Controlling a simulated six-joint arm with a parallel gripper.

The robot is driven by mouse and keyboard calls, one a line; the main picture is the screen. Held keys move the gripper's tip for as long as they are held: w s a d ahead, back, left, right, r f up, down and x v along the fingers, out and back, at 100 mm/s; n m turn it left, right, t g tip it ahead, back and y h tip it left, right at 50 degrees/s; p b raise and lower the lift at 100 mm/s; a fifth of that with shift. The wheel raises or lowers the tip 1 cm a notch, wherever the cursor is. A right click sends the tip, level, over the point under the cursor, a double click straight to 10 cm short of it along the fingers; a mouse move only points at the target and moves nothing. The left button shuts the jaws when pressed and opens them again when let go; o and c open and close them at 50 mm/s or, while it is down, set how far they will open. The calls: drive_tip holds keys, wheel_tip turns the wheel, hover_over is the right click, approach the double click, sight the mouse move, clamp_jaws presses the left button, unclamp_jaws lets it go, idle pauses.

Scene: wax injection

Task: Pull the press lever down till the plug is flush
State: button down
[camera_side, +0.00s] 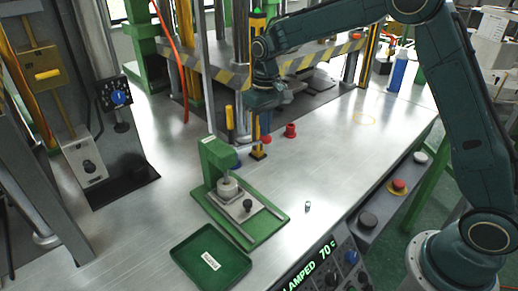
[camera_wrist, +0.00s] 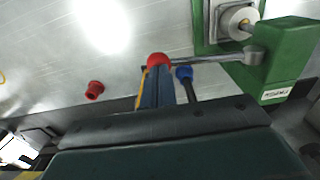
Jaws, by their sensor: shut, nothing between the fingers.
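The green press (camera_side: 219,156) stands on its green base plate. Its grey lever (camera_wrist: 205,59) runs out from the press in the wrist view and ends in a red ball knob (camera_wrist: 158,60); the knob also shows in the side view (camera_side: 266,139). A pale cylinder (camera_wrist: 238,20) is under the press head and shows in the side view too (camera_side: 228,188); whether the plug is flush cannot be told. My gripper (camera_wrist: 156,76) is shut and empty, its fingertips right at the knob. Whether they touch it is unclear.
A red cup (camera_side: 290,131) stands right of the knob. The bench right of the press is mostly clear.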

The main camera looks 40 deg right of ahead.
wheel_tip(320, 180, up, 10)
idle(1.5)
drive_tip(key=shift+s+r, duration=0.1)
drive_tip(key=shift+r, duration=0.1)
idle(0.4)
drive_tip(key=s+d+r+t, duration=0.15)
drive_tip(key=s+r, duration=0.25)
drive_tip(key=s, duration=0.5)
drive_tip(key=s+r+t, duration=0.2)
drive_tip(key=s+r, duration=0.1)
drive_tip(key=s, duration=0.5)
drive_tip(key=s+f+t, duration=0.1)
drive_tip(key=s+f, duration=0.1)
drive_tip(key=s, duration=0.5)
drive_tip(key=s+f+t, duration=0.1)
drive_tip(key=s+f, duration=0.2)
drive_tip(key=s, duration=0.5)
drive_tip(key=shift+s+d, duration=0.2)
drive_tip(key=shift+d, duration=0.15)
drive_tip(key=c, duration=2.2)
unclamp_jaws()
